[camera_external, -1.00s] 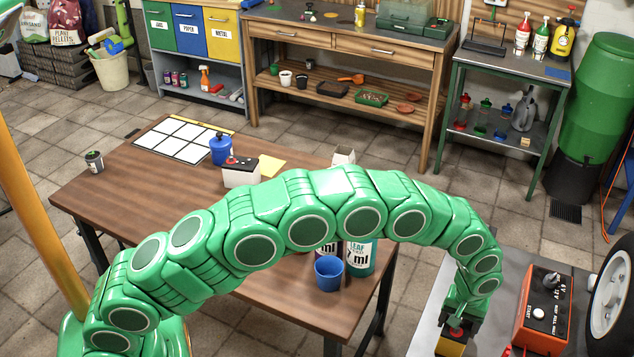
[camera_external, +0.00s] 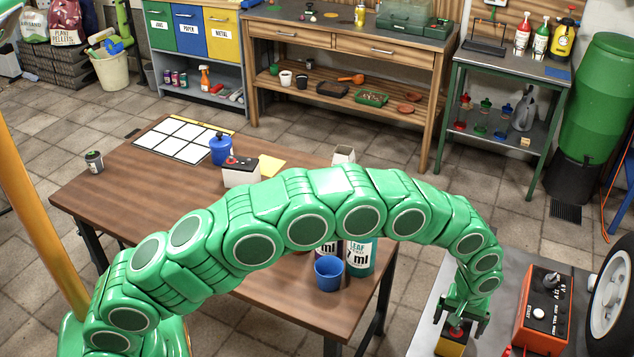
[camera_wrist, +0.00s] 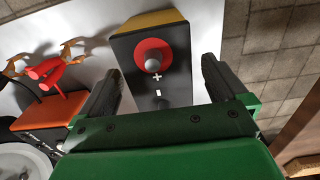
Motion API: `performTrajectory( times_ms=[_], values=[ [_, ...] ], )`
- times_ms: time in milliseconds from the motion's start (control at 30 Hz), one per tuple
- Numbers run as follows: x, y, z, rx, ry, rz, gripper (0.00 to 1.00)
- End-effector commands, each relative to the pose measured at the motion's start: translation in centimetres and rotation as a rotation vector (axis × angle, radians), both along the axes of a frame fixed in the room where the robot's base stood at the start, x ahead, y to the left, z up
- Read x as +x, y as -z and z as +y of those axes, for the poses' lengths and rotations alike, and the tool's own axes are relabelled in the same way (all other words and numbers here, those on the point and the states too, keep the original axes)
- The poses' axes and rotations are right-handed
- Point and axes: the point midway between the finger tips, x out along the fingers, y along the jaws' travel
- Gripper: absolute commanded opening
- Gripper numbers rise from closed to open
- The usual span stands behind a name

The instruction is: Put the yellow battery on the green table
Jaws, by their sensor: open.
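The yellow battery (camera_external: 450,346) stands on the light worktop at the bottom right, its dark top bearing a red terminal. It also shows in the wrist view (camera_wrist: 178,80), with plus and minus marks. My gripper (camera_external: 463,318) is open just over it. In the wrist view my gripper (camera_wrist: 160,82) has one finger on each side of the battery's near end, with gaps visible. I cannot tell how far down the fingers reach. A table with a green frame (camera_external: 510,71), probably the green table, stands at the back right with bottles on it.
An orange control box (camera_external: 541,315) stands right of the battery, beside a wheel (camera_external: 610,295). A tall green barrel (camera_external: 597,110) stands right of the green-framed table.

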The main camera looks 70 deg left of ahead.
Motion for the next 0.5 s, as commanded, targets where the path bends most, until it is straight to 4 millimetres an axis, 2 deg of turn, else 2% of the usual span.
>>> performTrajectory(
  times_ms=[167,500],
  values=[
    [0.0,-1.9,0.0,0.0,-0.001,-0.001,0.99],
    [0.1,-8.0,0.0,-0.001,-0.001,-0.004,0.99]
  ],
)
